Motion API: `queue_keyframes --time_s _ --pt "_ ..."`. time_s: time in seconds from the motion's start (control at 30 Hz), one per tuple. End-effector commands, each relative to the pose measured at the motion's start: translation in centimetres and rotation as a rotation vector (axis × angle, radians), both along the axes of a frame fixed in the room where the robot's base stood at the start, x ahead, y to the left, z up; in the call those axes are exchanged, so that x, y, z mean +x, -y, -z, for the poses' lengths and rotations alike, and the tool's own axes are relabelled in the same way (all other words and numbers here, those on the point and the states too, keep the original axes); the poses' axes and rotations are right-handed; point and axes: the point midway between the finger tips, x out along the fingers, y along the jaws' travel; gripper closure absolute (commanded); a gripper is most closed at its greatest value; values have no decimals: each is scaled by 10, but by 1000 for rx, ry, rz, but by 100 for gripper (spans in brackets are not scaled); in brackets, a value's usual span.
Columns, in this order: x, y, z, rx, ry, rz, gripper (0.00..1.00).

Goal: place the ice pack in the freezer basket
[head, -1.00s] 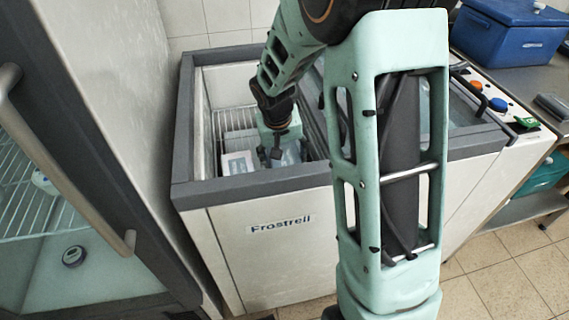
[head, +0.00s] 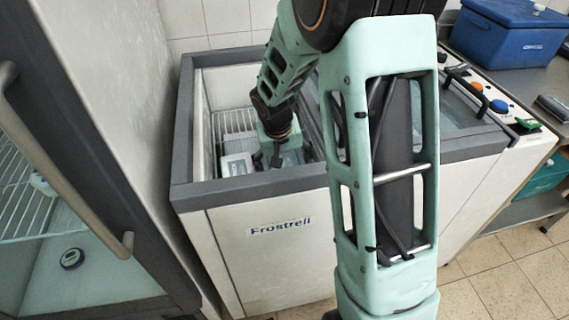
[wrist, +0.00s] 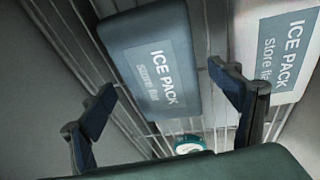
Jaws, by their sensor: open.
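A blue-grey ice pack (wrist: 150,65) with a printed label lies on the wire freezer basket (wrist: 65,35) in the wrist view. It also shows below my gripper (head: 277,152) in the head view (head: 292,158). My gripper (wrist: 167,112) is open. Its fingers are apart, one toward each side of the blue-grey pack, and neither visibly touches it. A second, white ice pack (wrist: 278,45) lies to the right of it, beyond the right finger. It shows at the left of my gripper in the head view (head: 236,165). The lower part of the basket is hidden by my gripper.
The chest freezer's grey rim (head: 250,184) surrounds the opening. A tall glass-door cabinet (head: 60,240) stands close at the left. A blue cooler box (head: 510,35) stands on the counter at the right. A round teal-and-white item (wrist: 188,146) lies past the blue-grey pack.

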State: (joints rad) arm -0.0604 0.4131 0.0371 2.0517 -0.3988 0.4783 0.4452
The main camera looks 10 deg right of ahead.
Motion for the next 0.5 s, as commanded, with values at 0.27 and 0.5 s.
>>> queue_keyframes --time_s 0.27,0.5 --pt "-11 -8 -53 1 6 -1 17" --pt "-23 -14 -97 1 4 -2 17"
